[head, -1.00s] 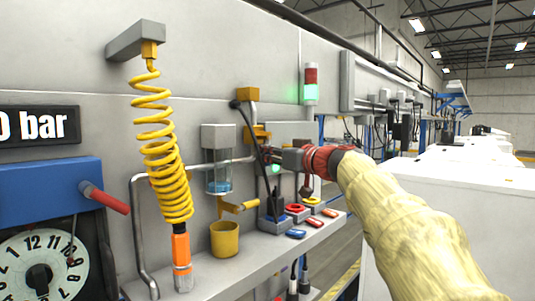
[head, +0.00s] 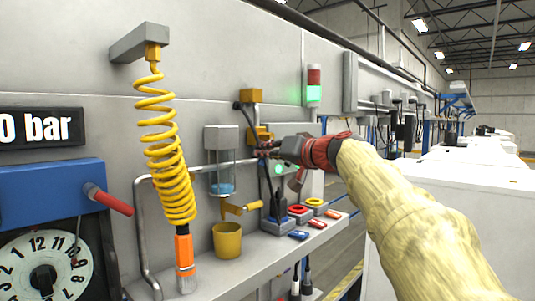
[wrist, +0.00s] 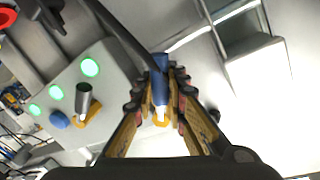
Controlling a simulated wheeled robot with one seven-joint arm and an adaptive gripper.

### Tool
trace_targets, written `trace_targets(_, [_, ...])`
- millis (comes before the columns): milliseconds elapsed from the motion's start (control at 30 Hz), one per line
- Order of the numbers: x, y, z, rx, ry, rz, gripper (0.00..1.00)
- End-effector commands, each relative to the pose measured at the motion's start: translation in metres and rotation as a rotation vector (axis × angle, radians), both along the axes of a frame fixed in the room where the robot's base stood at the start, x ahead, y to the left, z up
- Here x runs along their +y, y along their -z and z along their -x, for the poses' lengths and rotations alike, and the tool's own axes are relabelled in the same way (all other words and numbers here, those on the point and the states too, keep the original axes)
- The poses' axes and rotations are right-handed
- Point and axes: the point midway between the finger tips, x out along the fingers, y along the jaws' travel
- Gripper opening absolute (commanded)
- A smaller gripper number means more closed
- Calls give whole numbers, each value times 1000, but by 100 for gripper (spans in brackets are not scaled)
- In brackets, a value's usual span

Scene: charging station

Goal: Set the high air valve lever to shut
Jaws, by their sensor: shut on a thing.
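My gripper (head: 264,153) is up at the pipework on the wall, below a yellow valve block (head: 263,134). In the wrist view my gripper (wrist: 160,88) is shut on a blue handle (wrist: 158,68), which lies between the two finger pads. A yellow-orange fitting (wrist: 161,121) shows at the handle's near end. I take this handle to be the high air valve lever; in the head view my gripper hides it, and its exact angle cannot be told.
A yellow coiled hose (head: 163,150) hangs at the left. A filter bowl (head: 222,180), a yellow lower lever (head: 240,208) and a yellow cup (head: 227,241) are nearby. The shelf (head: 255,262) carries small tools. A panel (wrist: 115,75) with green lights is close beside my fingers.

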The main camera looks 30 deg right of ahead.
Motion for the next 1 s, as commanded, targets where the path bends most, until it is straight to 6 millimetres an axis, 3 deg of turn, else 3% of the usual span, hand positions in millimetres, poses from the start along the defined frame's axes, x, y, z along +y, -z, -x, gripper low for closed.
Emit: trace_targets(1000, [22,-36,8,311,1,-859,0])
